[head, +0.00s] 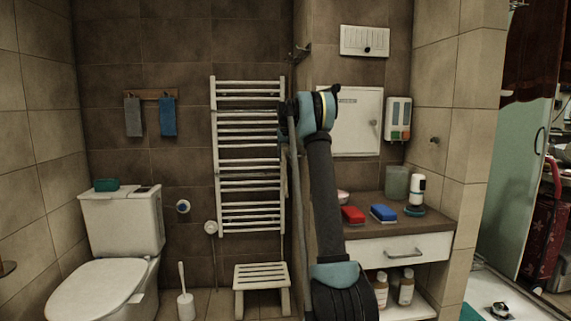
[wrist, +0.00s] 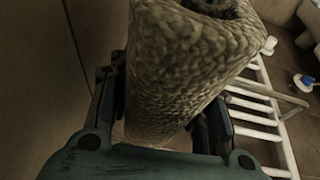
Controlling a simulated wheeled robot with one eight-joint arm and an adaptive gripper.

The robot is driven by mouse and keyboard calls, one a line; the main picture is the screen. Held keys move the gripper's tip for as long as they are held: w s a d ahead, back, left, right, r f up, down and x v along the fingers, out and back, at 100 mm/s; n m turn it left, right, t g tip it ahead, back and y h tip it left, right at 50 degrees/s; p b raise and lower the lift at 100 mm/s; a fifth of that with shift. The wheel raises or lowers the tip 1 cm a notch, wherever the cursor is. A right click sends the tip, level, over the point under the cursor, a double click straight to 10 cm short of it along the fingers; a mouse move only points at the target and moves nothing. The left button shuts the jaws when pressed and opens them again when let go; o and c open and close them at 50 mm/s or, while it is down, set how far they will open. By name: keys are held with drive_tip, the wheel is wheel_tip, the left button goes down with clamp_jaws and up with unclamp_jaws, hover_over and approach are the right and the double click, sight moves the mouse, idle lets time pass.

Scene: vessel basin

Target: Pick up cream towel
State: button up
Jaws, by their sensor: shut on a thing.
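In the wrist view, a thick, rolled, textured cream towel (wrist: 185,60) fills the middle of the picture. My gripper (wrist: 165,110) is shut on it, with one finger on each side of the roll. In the head view, my arm reaches up in front of the white towel radiator, and its wrist is near the radiator's upper right side. The gripper and the towel are mostly hidden behind the arm in the head view.
The white towel radiator (head: 235,160) hangs on the brown tiled wall. A white stool (head: 261,278) stands below it, with a toilet (head: 115,250) to the left. A counter (head: 425,220) with a red box (head: 352,215) and a blue box (head: 384,213) is right of the arm.

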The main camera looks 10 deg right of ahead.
drive_tip(key=r, duration=0.8)
drive_tip(key=a+r, duration=0.1)
drive_tip(key=r, duration=0.3)
drive_tip(key=shift+r, duration=0.35)
drive_tip(key=s+a, duration=0.2)
drive_tip(key=s, duration=1.2)
wheel_tip(320, 180, up, 11)
drive_tip(key=shift+r, duration=0.15)
idle(0.5)
drive_tip(key=shift+w+a, duration=0.1)
